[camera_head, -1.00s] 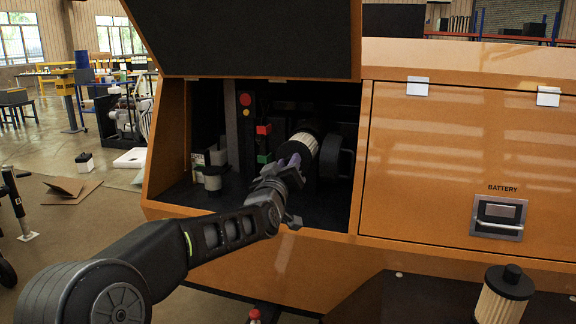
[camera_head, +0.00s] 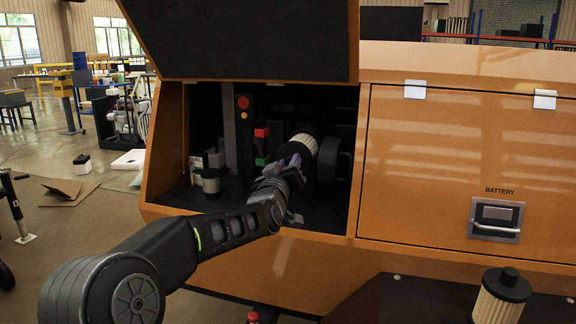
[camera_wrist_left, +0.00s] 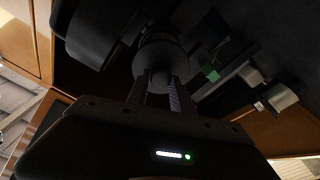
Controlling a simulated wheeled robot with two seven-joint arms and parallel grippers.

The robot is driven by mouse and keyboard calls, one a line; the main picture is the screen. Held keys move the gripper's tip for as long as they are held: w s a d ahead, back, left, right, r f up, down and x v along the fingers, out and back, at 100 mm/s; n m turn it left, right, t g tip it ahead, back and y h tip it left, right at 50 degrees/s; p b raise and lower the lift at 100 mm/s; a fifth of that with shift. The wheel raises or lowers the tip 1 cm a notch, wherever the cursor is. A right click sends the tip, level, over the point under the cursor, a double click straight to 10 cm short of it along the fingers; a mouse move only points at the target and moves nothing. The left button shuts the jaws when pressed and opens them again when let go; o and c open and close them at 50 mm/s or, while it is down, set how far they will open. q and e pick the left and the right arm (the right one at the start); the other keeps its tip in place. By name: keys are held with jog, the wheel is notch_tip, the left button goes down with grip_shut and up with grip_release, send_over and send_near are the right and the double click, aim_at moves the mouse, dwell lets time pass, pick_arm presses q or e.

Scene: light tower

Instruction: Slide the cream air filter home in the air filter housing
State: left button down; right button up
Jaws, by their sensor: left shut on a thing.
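The cream air filter (camera_head: 305,145) is a pleated cylinder inside the open engine compartment, tilted in the picture. My left gripper (camera_head: 291,163) is shut on its near end. In the left wrist view the fingers (camera_wrist_left: 158,92) are on either side of the filter's dark end cap (camera_wrist_left: 160,62). The dark round air filter housing (camera_head: 329,158) is just right of and behind the filter in the head view. I cannot tell how far the filter reaches into it. The wrist view is dark there. My right gripper is in neither view.
The orange compartment's lower sill (camera_head: 270,232) runs below my left forearm, and its raised lid (camera_head: 240,40) hangs above. A small canister (camera_head: 211,181) stands at the left inside. Another pleated filter with a black cap (camera_head: 502,297) stands on a dark surface at lower right.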

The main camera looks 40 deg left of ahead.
pick_arm(q)
jog(key=shift+p+x, duration=0.75)
jog(key=shift+x, duration=1.9)
jog(key=shift+d+f+p+x, duration=0.15)
jog(key=shift+p+x, duration=0.45)
jog(key=shift+x, duration=0.7)
jog(key=shift+d+f+p+x, duration=0.15)
jog(key=shift+p+x, duration=0.4)
jog(key=shift+x, duration=0.7)
jog(key=shift+w, duration=0.2)
jog(key=c, duration=1)
grip_release()
jog(key=shift+c, duration=0.2)
jog(key=shift+f, duration=0.1)
jog(key=shift+s+d, duration=0.1)
jog(key=shift+b+v, duration=2.2)
jog(key=shift+v, duration=0.45)
jog(key=shift+b+v, duration=0.6)
jog(key=shift+v, duration=0.65)
